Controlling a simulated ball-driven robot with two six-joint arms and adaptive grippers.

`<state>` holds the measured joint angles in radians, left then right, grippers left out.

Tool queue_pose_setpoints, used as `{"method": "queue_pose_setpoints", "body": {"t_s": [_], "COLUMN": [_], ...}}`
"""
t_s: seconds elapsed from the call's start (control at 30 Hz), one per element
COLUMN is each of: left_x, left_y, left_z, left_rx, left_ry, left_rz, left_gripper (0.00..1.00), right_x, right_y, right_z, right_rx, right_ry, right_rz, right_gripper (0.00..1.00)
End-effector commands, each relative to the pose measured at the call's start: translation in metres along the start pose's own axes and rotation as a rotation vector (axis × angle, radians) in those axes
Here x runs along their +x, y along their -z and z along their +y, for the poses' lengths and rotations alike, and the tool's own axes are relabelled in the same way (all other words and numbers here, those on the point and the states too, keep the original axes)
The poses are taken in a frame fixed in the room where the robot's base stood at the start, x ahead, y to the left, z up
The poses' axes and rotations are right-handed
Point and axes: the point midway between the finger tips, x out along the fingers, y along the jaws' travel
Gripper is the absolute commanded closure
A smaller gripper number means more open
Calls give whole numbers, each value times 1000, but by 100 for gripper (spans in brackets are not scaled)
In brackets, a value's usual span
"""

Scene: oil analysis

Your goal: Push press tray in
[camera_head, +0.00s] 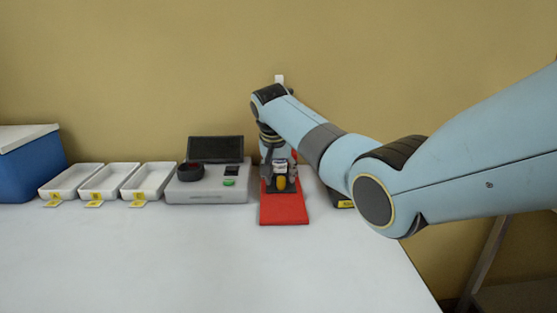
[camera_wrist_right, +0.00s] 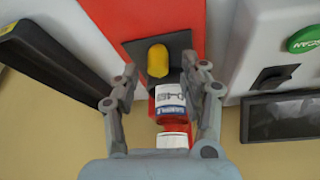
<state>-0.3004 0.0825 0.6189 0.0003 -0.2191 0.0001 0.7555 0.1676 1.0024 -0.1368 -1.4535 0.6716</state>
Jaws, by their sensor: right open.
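The red press (camera_head: 284,209) stands on the table right of centre in the head view, with its flat red base reaching toward the table's front. In the right wrist view its red surface (camera_wrist_right: 130,18) carries a dark plate (camera_wrist_right: 133,47) with a yellow rounded piece (camera_wrist_right: 157,60). My right gripper (camera_head: 280,172) is over the press. In the right wrist view it (camera_wrist_right: 161,70) is open, its fingers on either side near the yellow piece. A white, blue and red cylindrical part (camera_wrist_right: 171,105) shows between the fingers; contact cannot be told. My left gripper is out of view.
A grey analyser (camera_head: 207,189) with a dark screen and green button stands left of the press. Further left are three white trays (camera_head: 147,181) and a blue box (camera_head: 30,170). A dark object (camera_head: 344,203) lies right of the press. The front of the table is clear.

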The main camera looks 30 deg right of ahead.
Motion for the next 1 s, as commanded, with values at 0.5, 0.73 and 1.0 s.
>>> {"method": "queue_pose_setpoints", "body": {"t_s": [0.5,0.73,1.0], "left_x": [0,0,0], "left_y": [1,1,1], "left_z": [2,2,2], "left_rx": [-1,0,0], "left_ry": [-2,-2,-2], "left_rz": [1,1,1], "left_gripper": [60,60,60], "right_x": [-98,-105,-105], "right_y": [0,-1,0], "right_z": [0,0,0], "right_rx": [0,0,0], "right_ry": [1,-1,0], "right_rz": [1,0,0], "right_gripper": [55,55,55]}}
